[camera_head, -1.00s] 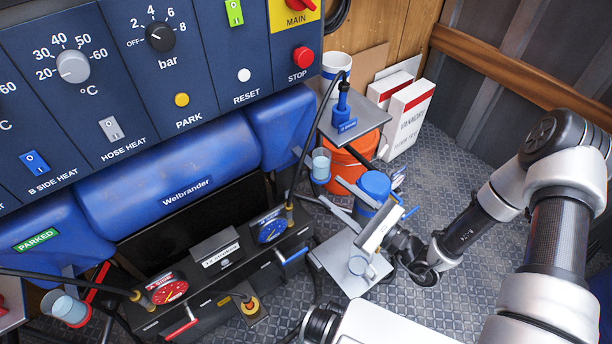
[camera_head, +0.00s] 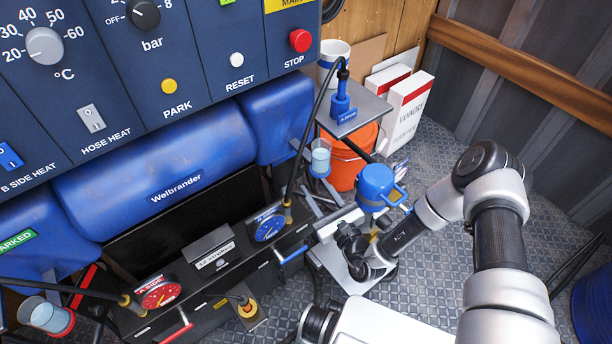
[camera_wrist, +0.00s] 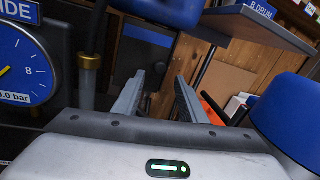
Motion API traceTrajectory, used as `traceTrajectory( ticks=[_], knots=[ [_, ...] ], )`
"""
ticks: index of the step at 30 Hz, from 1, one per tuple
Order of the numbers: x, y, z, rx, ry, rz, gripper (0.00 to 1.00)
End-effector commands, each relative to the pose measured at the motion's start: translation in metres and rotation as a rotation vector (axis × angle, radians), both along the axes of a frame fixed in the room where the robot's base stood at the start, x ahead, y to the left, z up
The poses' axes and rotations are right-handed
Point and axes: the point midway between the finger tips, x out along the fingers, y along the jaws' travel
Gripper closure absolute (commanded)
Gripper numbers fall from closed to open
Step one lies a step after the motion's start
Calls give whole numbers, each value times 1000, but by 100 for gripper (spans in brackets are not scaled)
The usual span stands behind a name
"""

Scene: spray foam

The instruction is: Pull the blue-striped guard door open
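My gripper (camera_head: 325,228) is low beside the right end of a black machine with dials (camera_head: 222,260). In the wrist view my gripper (camera_wrist: 158,82) has its two grey fingers apart, with nothing between them. A blue bar handle (camera_head: 292,255) on the machine's front lies left of and below my gripper. The blue B-side dial (camera_head: 269,226) also shows in the wrist view (camera_wrist: 22,72).
A blue-topped container (camera_head: 376,185) stands close to the right of my gripper. A small grey shelf (camera_head: 356,112) carries a blue pump-like part above an orange bucket (camera_head: 345,165). A hose (camera_head: 299,160) hangs beside the machine.

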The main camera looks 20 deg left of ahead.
Motion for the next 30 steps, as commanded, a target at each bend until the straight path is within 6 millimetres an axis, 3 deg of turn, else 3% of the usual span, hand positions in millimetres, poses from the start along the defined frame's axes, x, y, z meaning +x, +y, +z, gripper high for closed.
traceTrajectory(
  ticks=[9,22,23,30],
  knots=[
    [33,43,-1,0,-3,1,62],
    [40,52,0,0,0,1,62],
    [40,52,0,0,0,1,64],
    [40,52,0,0,0,1,100]
  ],
)
